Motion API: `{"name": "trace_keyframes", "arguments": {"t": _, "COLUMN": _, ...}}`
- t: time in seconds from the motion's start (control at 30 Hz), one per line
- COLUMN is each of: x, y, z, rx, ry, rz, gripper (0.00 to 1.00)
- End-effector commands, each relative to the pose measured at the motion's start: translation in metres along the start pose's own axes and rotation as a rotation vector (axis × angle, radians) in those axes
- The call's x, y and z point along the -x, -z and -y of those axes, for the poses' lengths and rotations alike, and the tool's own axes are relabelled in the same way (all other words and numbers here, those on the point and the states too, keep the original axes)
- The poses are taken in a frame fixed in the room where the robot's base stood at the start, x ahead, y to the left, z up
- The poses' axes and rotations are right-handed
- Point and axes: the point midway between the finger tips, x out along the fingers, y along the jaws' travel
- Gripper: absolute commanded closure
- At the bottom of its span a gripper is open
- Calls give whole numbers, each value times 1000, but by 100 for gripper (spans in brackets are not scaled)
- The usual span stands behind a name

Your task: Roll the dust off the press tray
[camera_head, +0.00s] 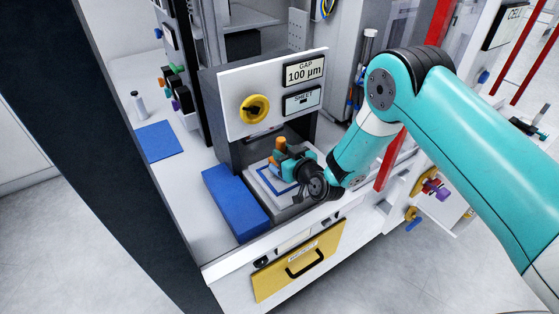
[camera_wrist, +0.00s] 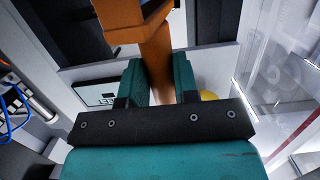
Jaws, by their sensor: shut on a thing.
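The press tray (camera_head: 267,186) is a pale flat plate with a blue outline, lying in front of the press opening in the head view. My gripper (camera_head: 287,165) is low over the tray and hides part of it. It is shut on an orange tool (camera_head: 280,146), likely the roller. In the wrist view the orange tool (camera_wrist: 157,55) stands between the two teal fingers of my gripper (camera_wrist: 160,82). Whether the tool touches the tray cannot be told. No dust can be made out.
The press front panel (camera_head: 235,92) with a yellow knob (camera_head: 255,109) rises behind the tray. A blue block (camera_head: 234,201) lies close to the tray's left. A blue mat (camera_head: 158,141) and a bottle (camera_head: 138,104) are further left. A yellow drawer (camera_head: 299,262) is below.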

Motion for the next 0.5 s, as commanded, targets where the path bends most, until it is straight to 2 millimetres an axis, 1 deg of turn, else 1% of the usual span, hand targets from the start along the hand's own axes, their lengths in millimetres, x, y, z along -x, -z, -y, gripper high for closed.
{"name": "trace_keyframes", "arguments": {"t": 0.03, "x": -1, "y": -3, "z": -4, "rx": 0, "ry": -2, "rz": -2, "gripper": 100}}
{"name": "trace_keyframes", "arguments": {"t": 0.13, "x": -1, "y": -2, "z": -10, "rx": 0, "ry": -2, "rz": -1, "gripper": 100}}
{"name": "trace_keyframes", "arguments": {"t": 0.5, "x": -1, "y": -1, "z": -18, "rx": 0, "ry": -1, "rz": -2, "gripper": 100}}
